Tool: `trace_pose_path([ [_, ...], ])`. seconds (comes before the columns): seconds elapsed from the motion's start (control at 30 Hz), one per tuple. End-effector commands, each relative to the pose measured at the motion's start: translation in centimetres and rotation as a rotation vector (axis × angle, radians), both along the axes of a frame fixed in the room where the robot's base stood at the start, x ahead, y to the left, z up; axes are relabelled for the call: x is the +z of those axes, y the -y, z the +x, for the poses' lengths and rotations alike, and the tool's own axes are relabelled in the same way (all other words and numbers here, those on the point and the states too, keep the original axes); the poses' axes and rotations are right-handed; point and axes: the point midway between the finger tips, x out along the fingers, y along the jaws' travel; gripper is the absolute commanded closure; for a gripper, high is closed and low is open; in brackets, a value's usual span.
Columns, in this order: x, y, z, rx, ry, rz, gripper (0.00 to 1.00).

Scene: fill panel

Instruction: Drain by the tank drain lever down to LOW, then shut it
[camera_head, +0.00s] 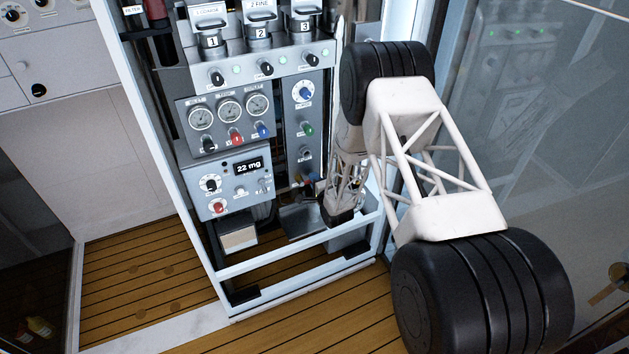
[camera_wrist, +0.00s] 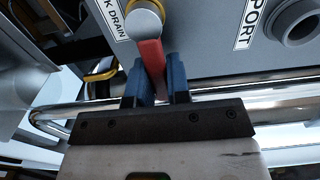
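The tank drain lever (camera_wrist: 151,62) is a red bar hanging from a round silver pivot in the wrist view. A partly cut-off label reading "K DRAIN" (camera_wrist: 113,20) is to its left. My gripper (camera_wrist: 160,75) has a blue finger on each side of the red bar, and both appear to touch it. In the head view, my gripper (camera_head: 318,193) is low at the right side of the panel rack, where my arm hides most of the lever. I cannot see a tank level or a LOW mark in either view.
A port (camera_wrist: 297,20) labelled "PORT" sits right of the lever. A metal rail (camera_wrist: 250,98) runs below it. In the head view, gauges (camera_head: 229,110), knobs and a "22 mg" display (camera_head: 249,167) are left of my arm. The white rack frame (camera_head: 300,288) and a glass wall (camera_head: 560,130) bound the space.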

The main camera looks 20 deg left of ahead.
Motion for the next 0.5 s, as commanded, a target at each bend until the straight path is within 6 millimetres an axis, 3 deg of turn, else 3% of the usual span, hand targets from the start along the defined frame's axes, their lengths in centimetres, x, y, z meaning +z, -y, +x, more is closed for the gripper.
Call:
trace_pose_path([
  [0.5, 0.22, 0.04, -0.04, 0.000, 0.031, -0.031, 1.00],
])
